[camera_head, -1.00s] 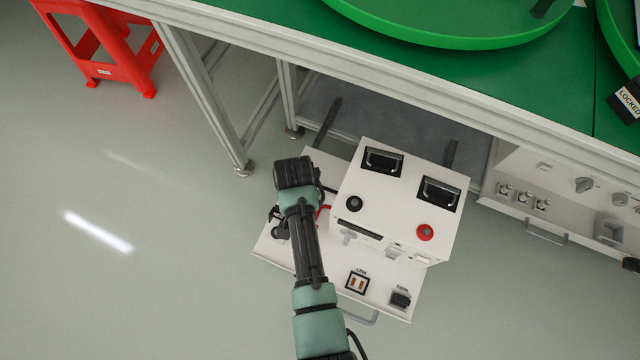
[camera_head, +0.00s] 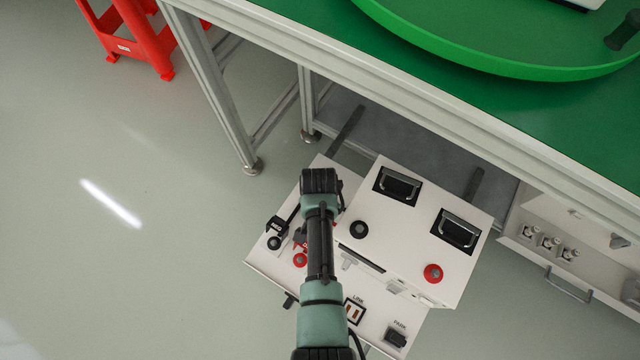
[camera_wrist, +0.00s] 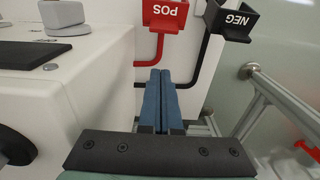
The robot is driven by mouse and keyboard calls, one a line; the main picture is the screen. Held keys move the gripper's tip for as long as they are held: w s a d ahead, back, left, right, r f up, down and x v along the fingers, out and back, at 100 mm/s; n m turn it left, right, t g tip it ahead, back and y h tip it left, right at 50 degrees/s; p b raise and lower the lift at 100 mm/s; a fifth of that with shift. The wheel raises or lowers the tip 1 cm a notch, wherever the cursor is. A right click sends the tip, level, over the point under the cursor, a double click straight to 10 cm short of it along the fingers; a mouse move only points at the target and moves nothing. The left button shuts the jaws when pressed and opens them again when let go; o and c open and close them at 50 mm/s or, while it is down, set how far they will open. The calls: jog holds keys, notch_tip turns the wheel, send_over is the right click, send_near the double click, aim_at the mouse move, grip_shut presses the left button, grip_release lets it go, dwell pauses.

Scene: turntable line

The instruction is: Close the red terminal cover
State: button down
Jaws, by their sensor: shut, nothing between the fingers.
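The red terminal cover, a small open-sided box marked POS (camera_wrist: 166,14), shows at the top of the wrist view with a bent red lead or bar below it. In the head view the red cover (camera_head: 300,242) is partly hidden by my arm, behind a round red terminal (camera_head: 300,260) that shows uncovered. A black cover marked NEG (camera_wrist: 231,20) stands beside it, also in the head view (camera_head: 277,225). My gripper (camera_wrist: 160,75) has its blue fingers shut together and empty, pointing toward the red lead; contact cannot be told. My arm hides the fingers in the head view.
Open floor lies to the left, with a red stool (camera_head: 140,35) at the back.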

jog(key=s+a, duration=0.1)
jog(key=s+a+f, duration=0.1)
jog(key=s, duration=0.1)
jog(key=shift+a, duration=0.15)
dwell(0.5)
